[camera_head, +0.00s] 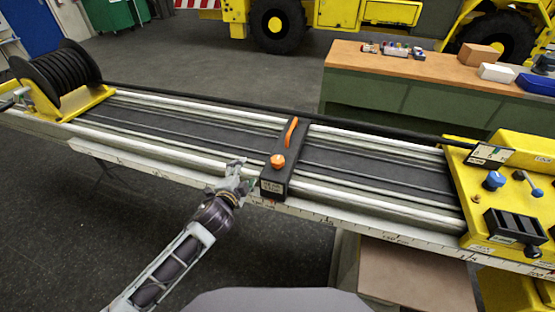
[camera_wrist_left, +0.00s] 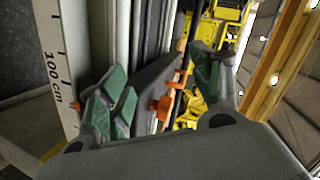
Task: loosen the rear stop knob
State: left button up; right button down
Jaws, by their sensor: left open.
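The rear stop is a black block (camera_head: 287,165) lying across the grey rail assembly. An orange knob (camera_head: 277,161) sits on its near end, and an orange lever (camera_head: 291,132) lies further back on it. My left gripper (camera_head: 238,170) is open and empty, just left of the block's near end and apart from the knob. In the left wrist view its green-padded fingers are spread (camera_wrist_left: 162,82), and the orange knob (camera_wrist_left: 161,108) shows between them beside the dark block (camera_wrist_left: 152,78). My right gripper is not in view.
A black cable reel (camera_head: 62,72) on a yellow stand is at the rail's left end. A yellow control box (camera_head: 510,190) with a blue knob is at the right end. A black rod (camera_head: 390,132) runs along the far side. A workbench (camera_head: 440,75) stands behind.

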pick_arm(q)
jog(key=w+d+r+m+g+h, duration=0.1)
jog(key=d+r+m+h, duration=0.35)
jog(key=m, duration=0.65)
jog(key=d+r+m+g+h, duration=0.2)
jog(key=d+r+m+h, duration=0.3)
jog(key=m, duration=0.6)
jog(key=a+f+m+g, duration=0.3)
jog(key=a+m+g, duration=0.2)
jog(key=a+m, duration=0.4)
jog(key=shift+s+a+f+m+p, duration=0.25)
jog(key=shift+f+m+p, duration=0.1)
jog(key=shift+m, duration=0.65)
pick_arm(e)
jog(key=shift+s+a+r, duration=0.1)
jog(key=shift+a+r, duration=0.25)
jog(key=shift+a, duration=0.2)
pick_arm(q)
jog(key=shift+d, duration=0.2)
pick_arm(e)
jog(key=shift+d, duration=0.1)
